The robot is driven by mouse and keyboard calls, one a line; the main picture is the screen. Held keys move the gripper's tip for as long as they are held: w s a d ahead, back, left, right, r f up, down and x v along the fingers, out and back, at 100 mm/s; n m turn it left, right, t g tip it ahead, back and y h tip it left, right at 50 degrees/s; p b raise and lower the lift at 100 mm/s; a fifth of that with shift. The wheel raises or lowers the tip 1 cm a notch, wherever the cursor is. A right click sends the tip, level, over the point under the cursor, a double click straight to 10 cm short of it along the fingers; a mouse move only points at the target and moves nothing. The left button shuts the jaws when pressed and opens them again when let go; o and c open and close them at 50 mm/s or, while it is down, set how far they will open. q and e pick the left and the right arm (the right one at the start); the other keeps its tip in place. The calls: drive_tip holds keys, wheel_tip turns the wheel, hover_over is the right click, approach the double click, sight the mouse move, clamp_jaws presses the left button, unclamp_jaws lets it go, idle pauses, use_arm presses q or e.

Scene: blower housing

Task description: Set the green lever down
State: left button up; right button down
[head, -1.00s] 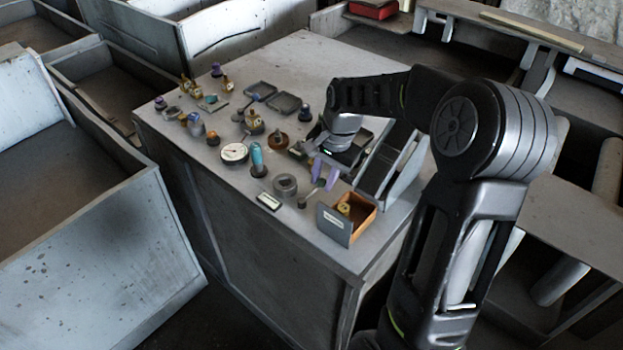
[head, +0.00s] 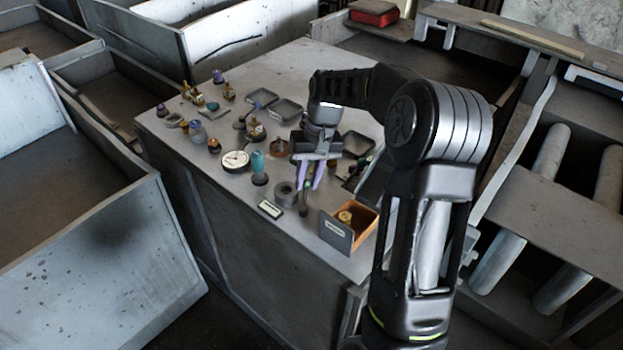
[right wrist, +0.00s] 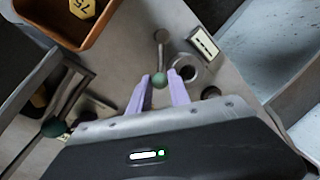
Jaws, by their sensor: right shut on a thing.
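I cannot tell whether the lever's lower end touches the table. My left gripper is not in view.
A grey ring (head: 285,193) stands close beside the lever. A white label plate (head: 270,208) lies in front. An open orange-walled box (head: 362,222) holding a yellow piece stands to the right. A dial gauge (head: 235,160) and a teal-handled piece (head: 259,167) are to the left.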

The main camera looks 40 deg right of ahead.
drive_tip(key=shift+w, duration=0.15)
idle(0.3)
drive_tip(key=c, duration=1.2)
unclamp_jaws()
wheel_tip(320, 180, up, 8)
drive_tip(key=d+b, duration=0.1)
drive_tip(key=shift+s+f, duration=0.15)
drive_tip(key=shift+s, duration=0.2)
drive_tip(key=shift+d, duration=0.1)
